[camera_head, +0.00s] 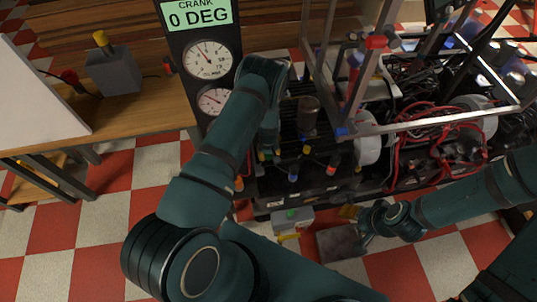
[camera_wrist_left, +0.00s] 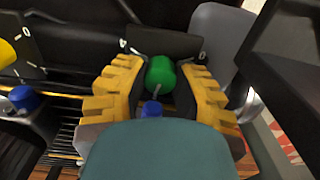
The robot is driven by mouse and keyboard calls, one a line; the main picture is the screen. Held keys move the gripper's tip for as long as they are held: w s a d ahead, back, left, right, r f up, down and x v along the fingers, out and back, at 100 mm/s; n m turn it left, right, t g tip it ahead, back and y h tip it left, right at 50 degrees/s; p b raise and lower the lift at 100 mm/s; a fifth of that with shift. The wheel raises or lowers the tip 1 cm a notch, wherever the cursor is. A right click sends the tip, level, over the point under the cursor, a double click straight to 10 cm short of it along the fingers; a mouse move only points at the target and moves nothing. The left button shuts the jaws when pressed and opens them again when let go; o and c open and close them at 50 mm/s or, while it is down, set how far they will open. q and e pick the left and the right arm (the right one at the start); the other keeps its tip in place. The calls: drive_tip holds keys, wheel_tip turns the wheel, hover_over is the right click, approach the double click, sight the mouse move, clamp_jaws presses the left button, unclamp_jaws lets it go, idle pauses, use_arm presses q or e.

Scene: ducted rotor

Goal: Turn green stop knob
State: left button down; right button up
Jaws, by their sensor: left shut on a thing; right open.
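In the left wrist view, the green stop knob (camera_wrist_left: 160,75) is round with a pale pointer line. It sits in front of a black plate with white marks. My left gripper (camera_wrist_left: 158,82) has its yellow ridged fingers on both sides of the knob and is shut on it. In the head view, my left gripper (camera_head: 268,150) reaches down to the front of the black machine, and my own wrist mostly hides the knob. My right gripper (camera_head: 362,228) is open, low at the right, by a brownish-grey block (camera_head: 341,243).
Blue knobs (camera_wrist_left: 24,98) and a yellow knob (camera_wrist_left: 6,54) are close to my left fingers. Gauges (camera_head: 208,59) stand behind my left arm. A metal frame (camera_head: 425,121) and red wires (camera_head: 440,137) fill the right. A grey box (camera_head: 292,219) is below the machine.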

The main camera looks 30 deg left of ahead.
idle(0.4)
use_arm(q)
drive_tip(key=c, duration=0.7)
unclamp_jaws()
wheel_tip(320, 180, up, 12)
drive_tip(key=shift+f, duration=0.1)
drive_tip(key=shift+o, duration=0.2)
